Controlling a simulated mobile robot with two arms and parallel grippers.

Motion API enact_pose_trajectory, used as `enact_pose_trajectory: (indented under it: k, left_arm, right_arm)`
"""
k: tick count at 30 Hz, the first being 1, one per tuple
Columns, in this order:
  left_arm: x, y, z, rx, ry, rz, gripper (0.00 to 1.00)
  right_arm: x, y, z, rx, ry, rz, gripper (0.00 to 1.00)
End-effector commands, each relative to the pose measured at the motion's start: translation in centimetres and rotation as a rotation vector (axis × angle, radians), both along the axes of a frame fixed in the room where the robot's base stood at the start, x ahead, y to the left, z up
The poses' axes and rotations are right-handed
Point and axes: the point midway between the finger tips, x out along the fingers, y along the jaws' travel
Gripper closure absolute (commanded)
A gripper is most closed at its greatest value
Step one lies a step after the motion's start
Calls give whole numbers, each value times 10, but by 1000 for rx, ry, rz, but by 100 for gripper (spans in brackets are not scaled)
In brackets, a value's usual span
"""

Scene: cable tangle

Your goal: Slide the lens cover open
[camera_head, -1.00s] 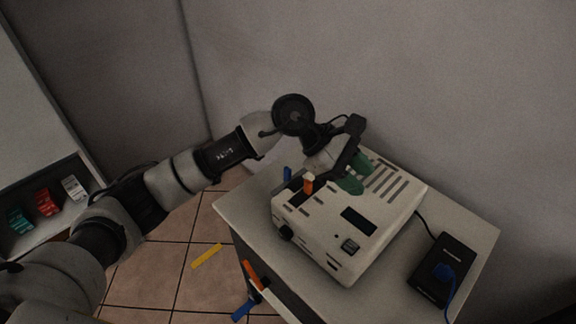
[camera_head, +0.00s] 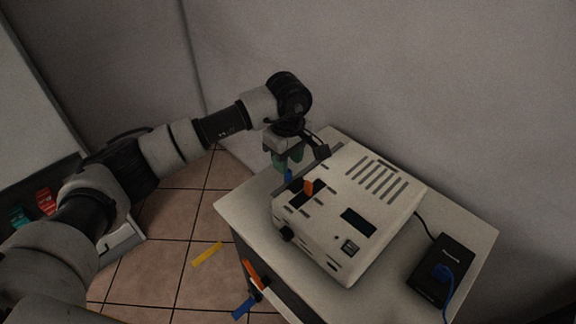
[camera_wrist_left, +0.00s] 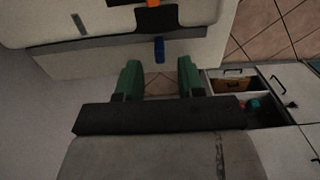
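A white projector-like box (camera_head: 372,215) with vent slots and a small dark display stands on a pale table. An orange tab (camera_head: 309,187) sticks up by a dark slot at its left end; the tab shows at the top edge of the left wrist view (camera_wrist_left: 153,3). A small blue tab (camera_head: 288,175) is at the box's far left side and shows in the left wrist view (camera_wrist_left: 159,50). I cannot tell which part is the lens cover. My left gripper (camera_head: 287,163) points down beside that end. Its green fingers (camera_wrist_left: 160,80) are apart and empty, with the blue tab ahead between them.
A black adapter (camera_head: 441,270) with a blue plug lies at the table's right, cabled to the box. The table (camera_head: 240,210) has a narrow bare strip at left. A wall stands close behind. Yellow (camera_head: 207,255) and blue (camera_head: 243,308) pieces are low at left.

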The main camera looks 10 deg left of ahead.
Motion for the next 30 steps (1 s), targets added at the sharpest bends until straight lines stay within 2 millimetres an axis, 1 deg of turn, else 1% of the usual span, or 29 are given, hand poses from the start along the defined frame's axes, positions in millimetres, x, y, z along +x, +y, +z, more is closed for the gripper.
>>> enact_pose_trajectory:
  k: [1,3,6,11,17,18,25,26,30]
  left_arm:
    - [-1,0,-8,-1,3,0,62]
    - [-1,0,-18,-1,3,-1,62]
    - [0,-1,-28,-2,1,-1,62]
    - [0,-1,-35,-1,0,-1,62]
    - [0,-1,-35,-2,-1,-1,62]
    - [0,-1,-35,-2,-1,-1,63]
    - [0,-1,-35,-2,-1,-1,98]
    - [0,-1,-35,-2,-1,-1,100]
    - [0,-1,-35,-2,-1,-1,100]
  right_arm:
    - [0,1,3,1,0,0,100]
    - [0,1,4,1,0,0,100]
    - [0,1,6,1,0,-1,100]
    - [0,1,6,1,0,0,100]
    - [0,1,6,1,0,-1,100]
    - [0,1,6,1,0,-1,100]
    - [0,1,6,1,0,0,100]
    - [0,1,6,1,0,0,100]
    - [0,1,6,1,0,0,100]
